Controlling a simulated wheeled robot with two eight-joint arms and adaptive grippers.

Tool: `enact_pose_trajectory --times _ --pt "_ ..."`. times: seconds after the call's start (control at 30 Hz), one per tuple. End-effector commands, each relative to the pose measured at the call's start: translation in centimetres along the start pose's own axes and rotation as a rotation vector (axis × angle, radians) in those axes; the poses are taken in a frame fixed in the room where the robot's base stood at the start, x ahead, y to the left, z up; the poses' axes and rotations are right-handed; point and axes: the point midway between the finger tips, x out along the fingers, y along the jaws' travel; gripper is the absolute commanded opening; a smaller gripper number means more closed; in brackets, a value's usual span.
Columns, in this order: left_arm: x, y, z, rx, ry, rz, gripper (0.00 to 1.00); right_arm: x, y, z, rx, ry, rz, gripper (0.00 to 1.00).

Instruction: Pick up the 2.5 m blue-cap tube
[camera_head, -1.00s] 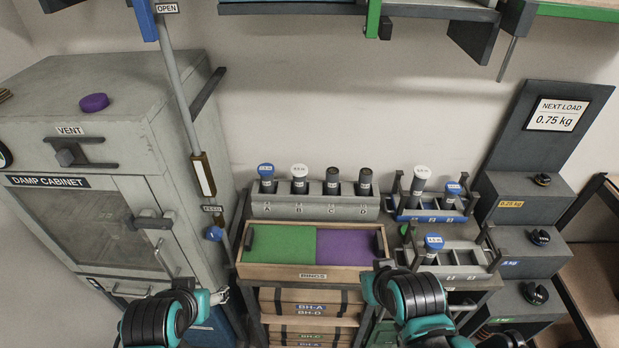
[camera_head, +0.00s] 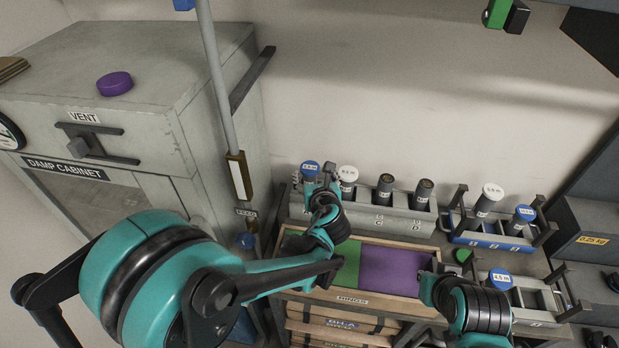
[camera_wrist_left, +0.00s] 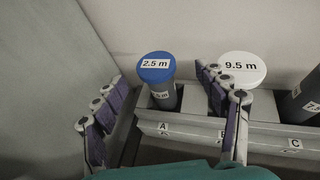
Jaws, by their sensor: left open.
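The 2.5 m blue-cap tube (camera_head: 311,168) stands upright in slot A of the grey rack (camera_head: 360,217). In the left wrist view its blue cap (camera_wrist_left: 156,67) and label read 2.5 m. My left gripper (camera_head: 324,176) is at the rack's left end, over slot A. In the left wrist view its fingers (camera_wrist_left: 165,108) are spread wide and empty, with the tube between them in the picture, beyond the fingertips. In the head view the gripper partly hides the tube's body.
A white-cap 9.5 m tube (camera_wrist_left: 243,68) stands close beside, partly behind the right finger. Two dark-capped tubes fill slots C and D. Other blue-cap tubes stand in the blue rack (camera_head: 480,238) and the front grey rack. The damp cabinet (camera_head: 110,130) is close on the left.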

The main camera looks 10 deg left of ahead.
Motion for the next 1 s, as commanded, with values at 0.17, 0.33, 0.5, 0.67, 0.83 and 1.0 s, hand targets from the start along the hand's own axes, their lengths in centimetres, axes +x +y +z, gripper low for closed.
enact_pose_trajectory --times 0.17,0.33,0.5,0.67,0.83,1.0 --pt "1.8 0.2 -0.3 -0.004 0.002 0.002 0.73 0.7 0.0 0.5 0.000 0.000 0.000 0.00" --pt "4.2 0.7 -0.8 -0.006 0.002 0.004 0.73 1.8 0.0 1.3 0.000 0.000 0.000 0.00" --pt "6.3 0.7 -0.6 -0.006 0.002 0.003 0.73 2.3 0.0 1.6 0.000 0.000 0.000 0.00" --pt "6.4 0.7 -0.5 -0.006 0.002 0.002 0.73 2.2 0.0 1.5 0.000 0.000 0.000 0.00" --pt "6.3 0.7 -0.5 -0.006 0.002 0.002 0.41 2.1 0.0 1.5 0.000 0.000 0.000 0.00" --pt "6.3 0.7 -0.5 -0.007 0.003 0.002 0.09 2.2 0.0 1.5 0.000 0.000 0.000 0.00"
